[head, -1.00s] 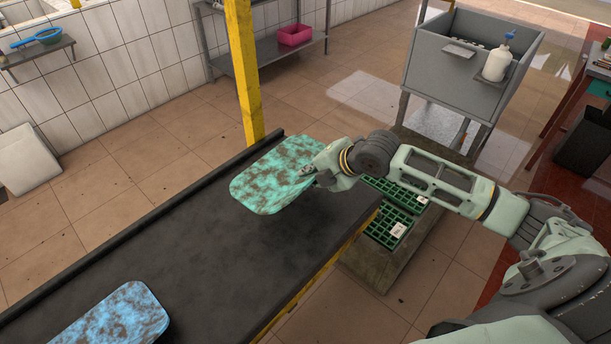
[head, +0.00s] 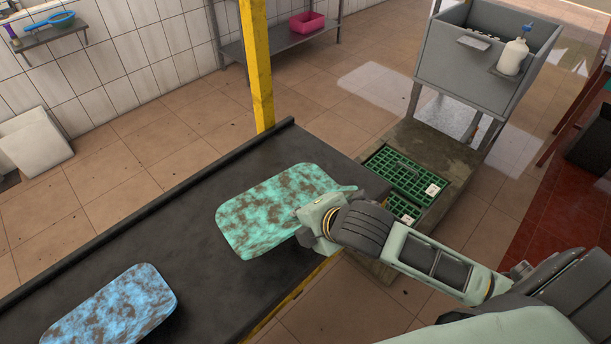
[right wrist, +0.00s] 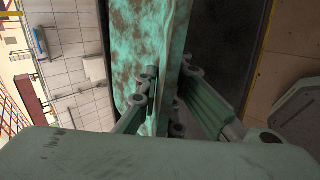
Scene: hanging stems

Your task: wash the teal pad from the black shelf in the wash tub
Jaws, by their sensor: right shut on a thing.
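The teal pad (head: 270,208), blotched with brown dirt, is over the black shelf (head: 215,185) in the head view. My right gripper (head: 308,220) is shut on the pad's right edge. The right wrist view shows the pad (right wrist: 138,50) running away from between the closed fingers (right wrist: 160,105). I cannot tell whether the pad still touches the shelf. The grey wash tub (head: 470,75) stands at the upper right, apart from the pad, its inside partly visible. My left gripper is not in view.
A blue dirty pad (head: 110,310) lies at the shelf's lower left. A yellow post (head: 256,65) rises behind the shelf. Green crates (head: 408,172) sit low between shelf and tub. A white pump bottle (head: 513,57) stands at the tub's side. A pink bin (head: 307,22) is at the back.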

